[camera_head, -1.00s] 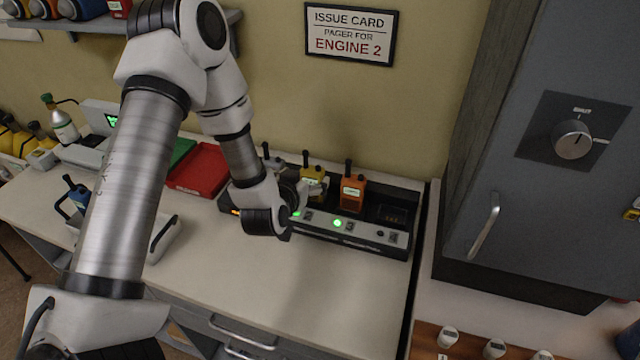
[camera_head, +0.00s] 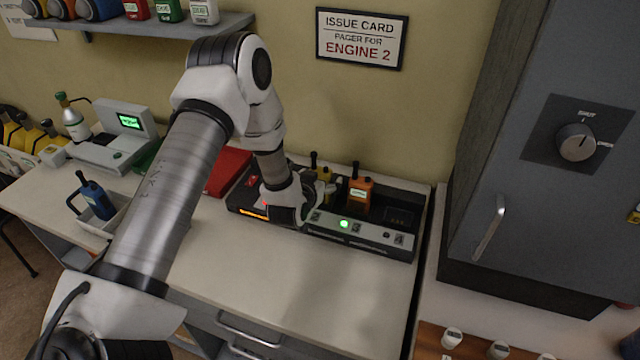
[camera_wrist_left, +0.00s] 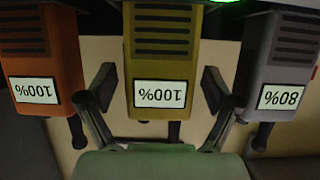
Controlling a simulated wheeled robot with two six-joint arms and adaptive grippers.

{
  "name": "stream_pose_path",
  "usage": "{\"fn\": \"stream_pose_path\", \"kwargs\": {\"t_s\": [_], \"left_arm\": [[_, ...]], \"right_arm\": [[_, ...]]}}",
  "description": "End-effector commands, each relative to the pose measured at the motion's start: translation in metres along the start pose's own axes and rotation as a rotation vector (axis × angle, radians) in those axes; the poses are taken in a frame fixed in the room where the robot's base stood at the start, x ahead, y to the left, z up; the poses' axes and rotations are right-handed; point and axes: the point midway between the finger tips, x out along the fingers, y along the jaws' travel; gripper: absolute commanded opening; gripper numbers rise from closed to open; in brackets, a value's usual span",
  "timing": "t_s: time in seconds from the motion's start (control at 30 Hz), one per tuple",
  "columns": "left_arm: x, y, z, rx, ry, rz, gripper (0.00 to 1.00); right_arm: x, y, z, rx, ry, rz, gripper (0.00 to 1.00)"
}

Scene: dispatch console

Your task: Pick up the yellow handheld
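The yellow handheld (camera_head: 325,181) stands upright in the charger rack (camera_head: 375,236) on the counter, partly hidden by my left gripper in the head view. In the left wrist view the yellow handheld (camera_wrist_left: 160,62) appears upside down, its screen reading 100%. My left gripper (camera_wrist_left: 160,90) is open, with one finger on each side of the yellow handheld and a visible gap on both sides. In the head view my left gripper (camera_head: 310,197) is at the front of the rack. My right gripper is not in view.
An orange handheld (camera_head: 358,193) stands close on one side of the yellow one. A grey handheld (camera_wrist_left: 282,60) stands on the other, hidden by my arm in the head view. A red tray (camera_head: 230,168) lies left of the rack. The counter front (camera_head: 330,275) is clear.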

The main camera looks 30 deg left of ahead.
Motion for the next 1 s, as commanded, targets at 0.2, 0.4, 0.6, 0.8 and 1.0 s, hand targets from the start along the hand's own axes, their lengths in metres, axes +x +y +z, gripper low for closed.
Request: {"fn": "stream_pose_path", "kwargs": {"t_s": [0.2,0.4,0.6,0.8,1.0], "left_arm": [[0.000,0.000,0.000,0.000,0.000,0.000,0.15],[0.000,0.000,-0.001,0.000,0.002,0.000,0.13],[-0.001,0.000,-0.003,-0.001,0.002,0.000,0.13],[-0.007,0.000,-0.018,-0.002,0.004,0.000,0.13],[-0.029,-0.007,-0.024,-0.005,-0.002,-0.002,0.13]], "right_arm": [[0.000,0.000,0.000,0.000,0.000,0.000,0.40],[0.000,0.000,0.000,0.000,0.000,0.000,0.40],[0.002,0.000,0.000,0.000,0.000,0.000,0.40],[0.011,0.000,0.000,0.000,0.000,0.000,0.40],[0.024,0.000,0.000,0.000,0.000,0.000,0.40]]}}
